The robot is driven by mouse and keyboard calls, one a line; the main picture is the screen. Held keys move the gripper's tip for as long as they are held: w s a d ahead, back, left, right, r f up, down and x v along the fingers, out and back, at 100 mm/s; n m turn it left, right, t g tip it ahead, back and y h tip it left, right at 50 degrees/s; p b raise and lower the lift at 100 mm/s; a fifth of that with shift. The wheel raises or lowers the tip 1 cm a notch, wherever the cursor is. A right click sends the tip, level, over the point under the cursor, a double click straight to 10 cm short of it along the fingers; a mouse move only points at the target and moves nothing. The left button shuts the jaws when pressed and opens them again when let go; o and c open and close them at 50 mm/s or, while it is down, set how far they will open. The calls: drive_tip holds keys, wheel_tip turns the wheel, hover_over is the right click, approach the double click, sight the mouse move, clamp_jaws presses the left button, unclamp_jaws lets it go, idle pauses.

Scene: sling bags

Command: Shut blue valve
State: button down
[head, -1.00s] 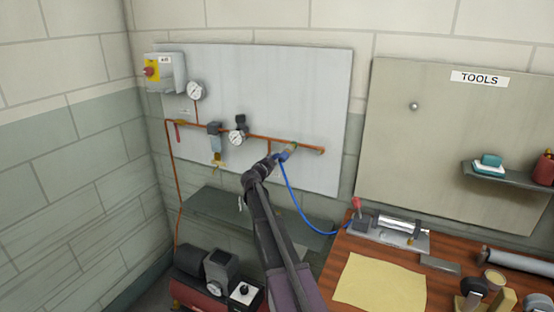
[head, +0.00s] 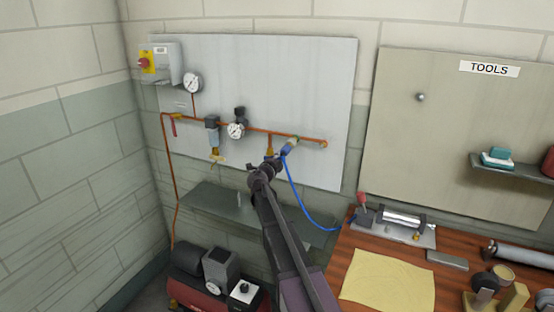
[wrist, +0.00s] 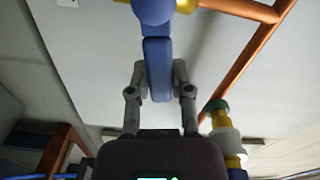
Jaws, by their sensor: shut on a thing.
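The blue valve handle (wrist: 158,70) is a flat lever with a round hub at the top of the wrist view. It lies lengthwise between the two fingers of my gripper (wrist: 159,82), which are shut on it. In the head view my gripper (head: 272,163) is at the copper pipe's lower branch, beside a brass fitting (head: 269,151). The handle itself is mostly hidden there by my gripper and arm.
A copper pipe (head: 305,140) runs across the grey wall panel (head: 300,80), with gauges (head: 236,130) to the left. A blue hose (head: 300,197) hangs from a coupling (head: 288,147) just right of my gripper. A workbench (head: 333,265) stands at lower right.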

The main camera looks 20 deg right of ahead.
drive_tip(key=shift+s+d+f+m, duration=0.1)
drive_tip(key=shift+d+f+m, duration=0.2)
drive_tip(key=shift+m, duration=0.3)
drive_tip(key=shift+a, duration=0.1)
drive_tip(key=shift+a+f, duration=0.1)
drive_tip(key=shift+a, duration=0.05)
drive_tip(key=c, duration=0.5)
unclamp_jaws()
drive_tip(key=shift+s+a, duration=0.1)
drive_tip(key=shift+a, duration=0.1)
drive_tip(key=v, duration=1.1)
drive_tip(key=shift+s+a, duration=0.3)
